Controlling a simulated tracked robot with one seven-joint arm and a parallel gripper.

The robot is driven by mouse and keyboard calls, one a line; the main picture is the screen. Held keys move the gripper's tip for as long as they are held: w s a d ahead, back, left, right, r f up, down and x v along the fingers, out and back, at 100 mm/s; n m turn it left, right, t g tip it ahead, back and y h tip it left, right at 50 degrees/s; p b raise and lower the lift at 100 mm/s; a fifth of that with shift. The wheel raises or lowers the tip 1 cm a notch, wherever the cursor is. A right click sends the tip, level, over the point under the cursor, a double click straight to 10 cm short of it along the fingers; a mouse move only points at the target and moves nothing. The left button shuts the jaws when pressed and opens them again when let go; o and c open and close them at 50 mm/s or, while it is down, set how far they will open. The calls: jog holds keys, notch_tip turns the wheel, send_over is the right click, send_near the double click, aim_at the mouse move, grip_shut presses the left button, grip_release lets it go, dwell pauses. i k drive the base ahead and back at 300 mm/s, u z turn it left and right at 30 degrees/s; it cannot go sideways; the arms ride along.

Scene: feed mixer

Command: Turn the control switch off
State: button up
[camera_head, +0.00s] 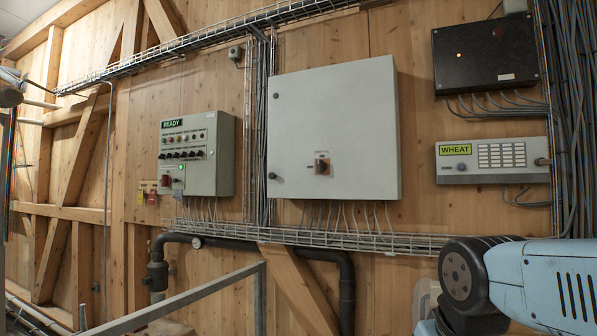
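A large grey cabinet (345,115) hangs on the wooden wall, with a dark reddish rotary switch (322,166) on its door. I cannot read the position of this switch. To its left is a smaller grey control panel (204,172) with a green READY sign (172,124), rows of dark knobs (183,155) and a red control (166,181) at its lower left. A small green light shows near the red control. I cannot tell which of these is the control switch. My gripper is not in view; only a blue and black part of my arm shows at lower right.
A metal railing (190,295) crosses the lower foreground. A dark pipe (300,254), a wire cable tray (310,237) and a slanted beam (298,290) lie below the cabinets. A black box (487,52) and a WHEAT unit (495,160) hang at right beside bundled cables.

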aim_at(321, 166)
jog(key=z, duration=0.1)
jog(key=i, duration=1.2)
jog(key=z, duration=0.25)
